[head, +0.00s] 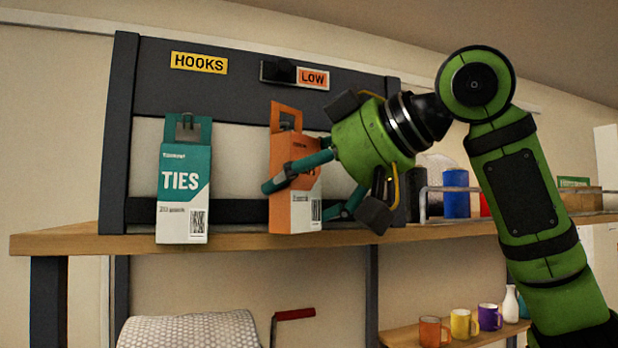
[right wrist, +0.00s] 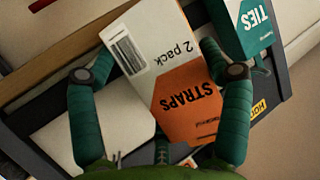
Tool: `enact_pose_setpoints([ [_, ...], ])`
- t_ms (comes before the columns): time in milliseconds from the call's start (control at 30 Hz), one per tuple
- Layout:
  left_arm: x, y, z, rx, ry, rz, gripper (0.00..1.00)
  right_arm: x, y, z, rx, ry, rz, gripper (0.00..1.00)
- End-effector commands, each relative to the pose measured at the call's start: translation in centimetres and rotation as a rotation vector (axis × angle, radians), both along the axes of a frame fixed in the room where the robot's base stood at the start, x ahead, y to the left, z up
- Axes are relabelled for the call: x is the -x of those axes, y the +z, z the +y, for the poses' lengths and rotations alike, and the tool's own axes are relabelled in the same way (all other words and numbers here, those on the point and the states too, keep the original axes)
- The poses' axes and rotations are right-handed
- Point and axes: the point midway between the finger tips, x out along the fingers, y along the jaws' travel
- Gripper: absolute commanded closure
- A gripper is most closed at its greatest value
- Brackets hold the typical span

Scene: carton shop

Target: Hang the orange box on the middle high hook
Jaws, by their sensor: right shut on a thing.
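The orange and white box (head: 283,212), a straps pack with a holed hang tab on top, is upright in front of the dark hook rack (head: 230,52). My right gripper (head: 308,197) comes from the right, with its teal fingers on either side of the box, shut on it. In the right wrist view the box (right wrist: 178,85) lies between the fingers (right wrist: 157,66). The tab is below the "LOW" label (head: 313,78) and a dark block beside it. I cannot make out a hook at the tab. My left gripper is not in view.
A teal ties box (head: 183,180) hangs left of the orange box. Mugs (head: 430,331) and a white roll (head: 190,330) are below. Bare wall lies left of the rack.

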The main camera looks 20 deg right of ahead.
Motion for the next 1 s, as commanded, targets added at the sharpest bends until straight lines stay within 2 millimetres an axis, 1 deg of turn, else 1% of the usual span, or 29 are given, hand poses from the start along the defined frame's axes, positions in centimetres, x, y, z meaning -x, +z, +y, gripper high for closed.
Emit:
enact_pose_setpoints([
  [500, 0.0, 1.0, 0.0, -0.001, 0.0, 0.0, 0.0, -3.2, -0.3, 0.1, -0.001, -0.002, 0.001, 0.57],
  [800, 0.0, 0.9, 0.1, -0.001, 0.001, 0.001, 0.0, -4.2, -0.9, 0.1, -0.003, -0.003, 0.001, 0.57],
  [1000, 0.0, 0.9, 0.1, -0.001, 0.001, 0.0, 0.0, -4.5, -1.1, 0.0, -0.001, -0.007, 0.004, 0.57],
])
